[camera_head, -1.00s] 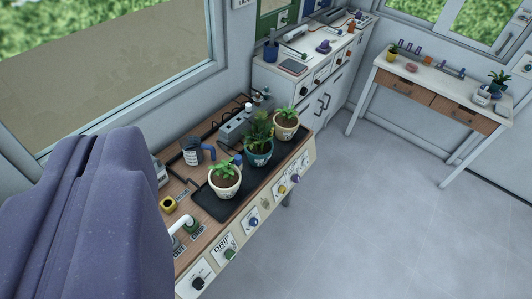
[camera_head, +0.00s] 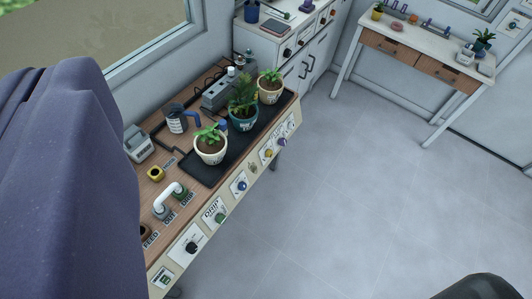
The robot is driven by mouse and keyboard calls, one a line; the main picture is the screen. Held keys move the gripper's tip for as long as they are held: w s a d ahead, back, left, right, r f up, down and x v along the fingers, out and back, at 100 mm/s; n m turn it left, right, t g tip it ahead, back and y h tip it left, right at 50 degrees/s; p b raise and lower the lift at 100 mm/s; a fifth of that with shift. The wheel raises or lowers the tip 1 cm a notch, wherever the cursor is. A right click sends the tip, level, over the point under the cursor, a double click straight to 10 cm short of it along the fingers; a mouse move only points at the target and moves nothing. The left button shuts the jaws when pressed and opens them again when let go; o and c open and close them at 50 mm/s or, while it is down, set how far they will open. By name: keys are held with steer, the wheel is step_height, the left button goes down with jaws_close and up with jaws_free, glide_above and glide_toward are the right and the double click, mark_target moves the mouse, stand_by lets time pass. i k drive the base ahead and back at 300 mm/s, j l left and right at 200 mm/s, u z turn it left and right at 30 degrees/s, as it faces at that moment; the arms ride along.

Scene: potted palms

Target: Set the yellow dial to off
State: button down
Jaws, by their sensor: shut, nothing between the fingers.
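The yellow dial (camera_head: 268,153) is a small knob on the pale front panel of the wooden plant bench (camera_head: 150,205), right of the blue dial and left of the purple dial. Its pointer and marks are too small to read. My gripper's fingers do not show in the head camera view, and nothing is seen touching the dial. A large purple-grey part, probably of my arm, fills the left side and hides the bench's near left end.
The panel also bears a purple dial (camera_head: 282,142), a blue dial (camera_head: 241,186), a green dial (camera_head: 220,217) and a black dial (camera_head: 192,247). Potted plants stand on a black tray (camera_head: 196,175). Grey floor (camera_head: 350,200) before the bench is clear.

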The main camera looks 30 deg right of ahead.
mark_target(269, 153)
steer(key=i+l+u, duration=0.1)
steer(key=l, duration=0.3)
steer(key=i+l, duration=0.25)
steer(key=i+l+u, duration=0.15)
steer(key=l, duration=0.35)
steer(key=i+l, duration=0.15)
steer(key=l, duration=0.25)
steer(key=i+l+u, duration=0.15)
steer(key=l, duration=0.25)
steer(key=i+l, duration=0.15)
steer(key=l, duration=0.3)
steer(key=i+l+u, duration=0.15)
steer(key=l, duration=0.25)
